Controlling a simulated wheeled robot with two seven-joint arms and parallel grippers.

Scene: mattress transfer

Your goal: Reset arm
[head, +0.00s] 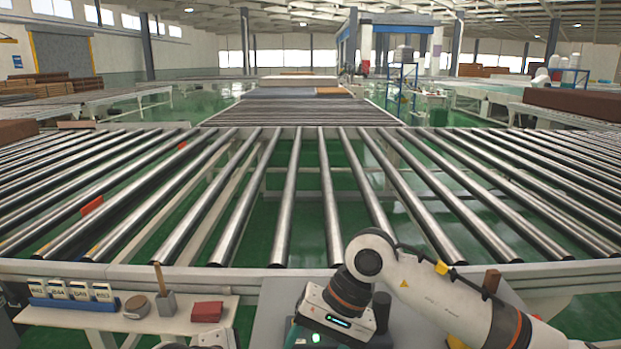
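My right arm comes in from the lower right and bends down at the bottom centre of the head view. Its white and dark wrist end, the body of my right gripper (332,318), hangs in front of the near edge of the roller conveyor (332,205). Its fingers cannot be made out, so I cannot tell whether it is open or shut. Flat mattress-like slabs (290,92) lie on the far conveyor.
Bare rollers fill the middle and both sides.

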